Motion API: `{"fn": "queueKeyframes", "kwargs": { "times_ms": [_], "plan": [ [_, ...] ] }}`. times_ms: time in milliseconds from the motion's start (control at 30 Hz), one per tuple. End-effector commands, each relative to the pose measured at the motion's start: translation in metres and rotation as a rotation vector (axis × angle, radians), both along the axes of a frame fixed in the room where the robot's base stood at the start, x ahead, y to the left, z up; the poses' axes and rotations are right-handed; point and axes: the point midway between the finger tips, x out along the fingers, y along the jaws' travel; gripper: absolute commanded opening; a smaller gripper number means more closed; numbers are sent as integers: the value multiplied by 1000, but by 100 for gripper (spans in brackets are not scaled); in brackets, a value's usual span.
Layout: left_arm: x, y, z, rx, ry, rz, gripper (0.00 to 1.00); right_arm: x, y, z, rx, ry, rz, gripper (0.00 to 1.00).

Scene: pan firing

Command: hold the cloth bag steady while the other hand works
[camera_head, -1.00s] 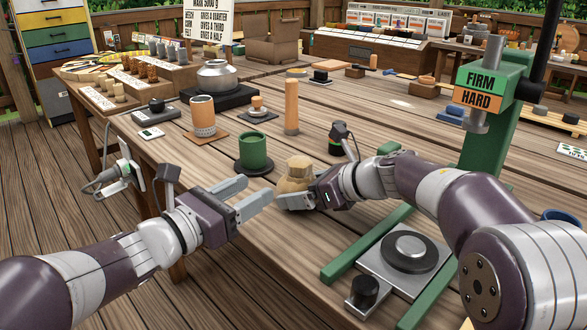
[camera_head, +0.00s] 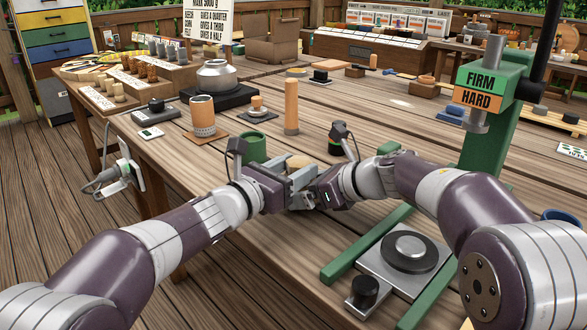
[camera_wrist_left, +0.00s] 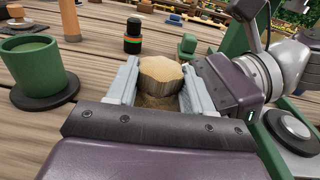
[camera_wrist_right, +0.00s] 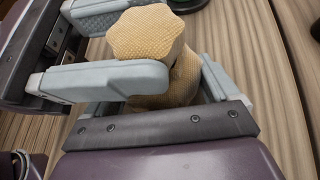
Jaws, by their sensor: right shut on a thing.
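The tan cloth bag (camera_head: 299,161) stands on the table between my two grippers. Only its top shows in the head view. My right gripper (camera_head: 307,192) is shut on the bag's lower body from the right. My left gripper (camera_head: 299,178) comes from the left, its fingers open on both sides of the bag. The left wrist view shows the bag's bulging top (camera_wrist_left: 160,70) between these fingers. The right wrist view shows the bag (camera_wrist_right: 147,32) with one left finger crossing in front of it. Whether the left fingers touch the cloth is hard to tell.
A green cup (camera_head: 253,147) stands close behind my left gripper. A wooden cylinder (camera_head: 291,107) and a dark canister (camera_head: 336,147) stand farther back. A green press (camera_head: 489,140) and a metal plate with a dark disc (camera_head: 402,252) are at the right.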

Motion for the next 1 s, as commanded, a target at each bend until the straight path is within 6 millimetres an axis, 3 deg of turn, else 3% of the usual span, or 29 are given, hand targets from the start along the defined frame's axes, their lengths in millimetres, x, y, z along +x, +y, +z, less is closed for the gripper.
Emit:
{"fn": "queueKeyframes", "kwargs": {
  "times_ms": [33, 100, 567, 1000],
  "plan": [
    [0, 0, 0, 0, 0, 0, 34, 0, 0, 1, 1, -1, 0, 71],
    [0, 0, 0, 0, 0, 0, 12, 0, 0, 1, 1, -1, 0, 71],
    [3, 2, 2, -3, -7, -87, 12, 0, 0, 0, 0, 0, 0, 71],
    [8, 5, 1, -3, -4, -470, 12, -1, 0, -1, -1, 2, 3, 71]
  ]
}}
